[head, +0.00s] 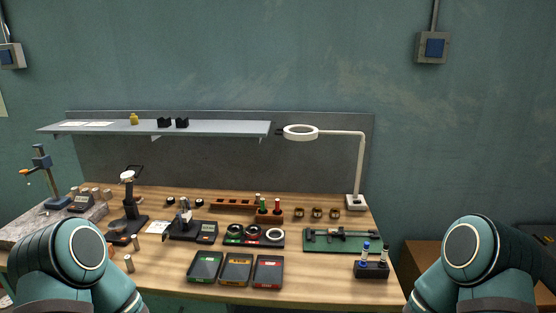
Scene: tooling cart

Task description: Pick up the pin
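Several small metal cylinders that could be the pin show on the bench. One short upright metal cylinder (129,264) stands near the front left of the wooden bench (320,287), beside my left arm. Another small cylinder (137,241) stands a little behind it. I cannot tell which piece is the pin. Both my arms show only as teal links at the lower left and lower right. Neither gripper is in view.
Three shallow trays (236,287) lie at the front middle. A ring lamp (300,132) and shelf (200,129) overhang the back. Measuring stands crowd the left.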

